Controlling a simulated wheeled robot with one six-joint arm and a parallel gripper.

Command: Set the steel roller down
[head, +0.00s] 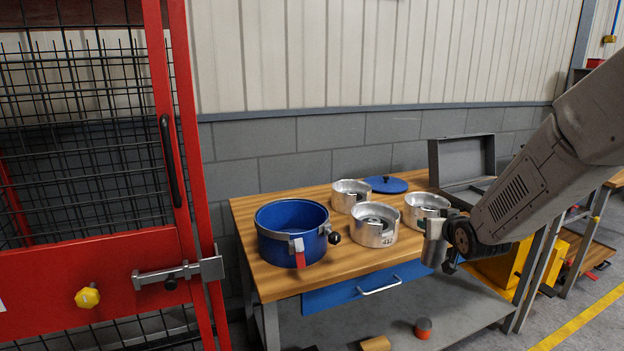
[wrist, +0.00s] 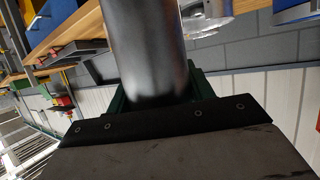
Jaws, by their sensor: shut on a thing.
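The steel roller (head: 433,252) is a grey metal cylinder, upright or nearly so in the head view. It hangs in front of the wooden workbench's (head: 268,281) right front edge. My gripper (head: 447,226), at the end of the arm coming in from the right, is shut on it. In the wrist view the roller (wrist: 148,50) fills the middle and top, between the dark green jaws (wrist: 190,88). The roller's lower end is clear of the bench in the head view; the jaws' far sides are hidden.
On the bench stand a blue pot (head: 275,245) with a red-handled clamp, several silver clutch housings (head: 373,232), a blue lid (head: 386,184) and an open grey case (head: 461,162). Below are a blue drawer (head: 330,297) and a grey shelf (head: 470,308). A red cage (head: 90,260) stands left.

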